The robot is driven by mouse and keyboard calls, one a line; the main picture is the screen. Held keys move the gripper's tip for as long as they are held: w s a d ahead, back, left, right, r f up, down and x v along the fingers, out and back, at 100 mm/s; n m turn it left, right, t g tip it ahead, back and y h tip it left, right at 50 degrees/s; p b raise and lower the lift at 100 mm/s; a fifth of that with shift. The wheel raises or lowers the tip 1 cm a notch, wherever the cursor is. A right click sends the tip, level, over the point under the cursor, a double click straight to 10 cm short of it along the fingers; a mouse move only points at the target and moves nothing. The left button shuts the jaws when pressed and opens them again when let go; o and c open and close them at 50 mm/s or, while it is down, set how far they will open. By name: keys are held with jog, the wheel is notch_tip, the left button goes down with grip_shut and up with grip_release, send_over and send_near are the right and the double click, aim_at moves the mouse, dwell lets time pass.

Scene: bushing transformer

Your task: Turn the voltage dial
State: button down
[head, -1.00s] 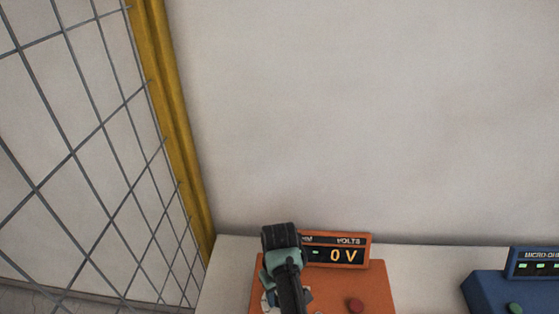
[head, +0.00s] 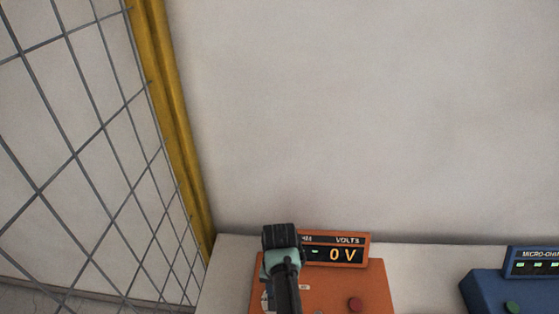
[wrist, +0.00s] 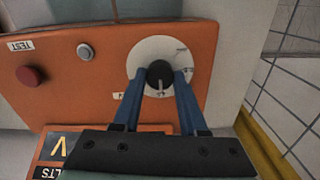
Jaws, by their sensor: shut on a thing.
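The voltage dial (wrist: 160,74) is a black knob on a round white scale plate (wrist: 143,52), set in the orange control box (wrist: 62,98) in the wrist view. My gripper (wrist: 158,84) has its two blue fingers on either side of the knob, shut on it. In the head view my arm hides the dial. The box's display (head: 335,254) reads 0 V under the word VOLTS.
A red button (wrist: 31,77), a TEST label and a round grey button (wrist: 86,52) are on the box. A blue micro-ohm unit (head: 515,285) stands to the right. A wire mesh fence with a yellow post (head: 172,120) is at left.

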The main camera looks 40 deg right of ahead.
dwell(0.3)
jog(key=shift+c, duration=2.2)
grip_release()
jog(key=shift+r, duration=0.1)
notch_tip(320, 180, up, 13)
jog(key=shift+b, duration=0.3)
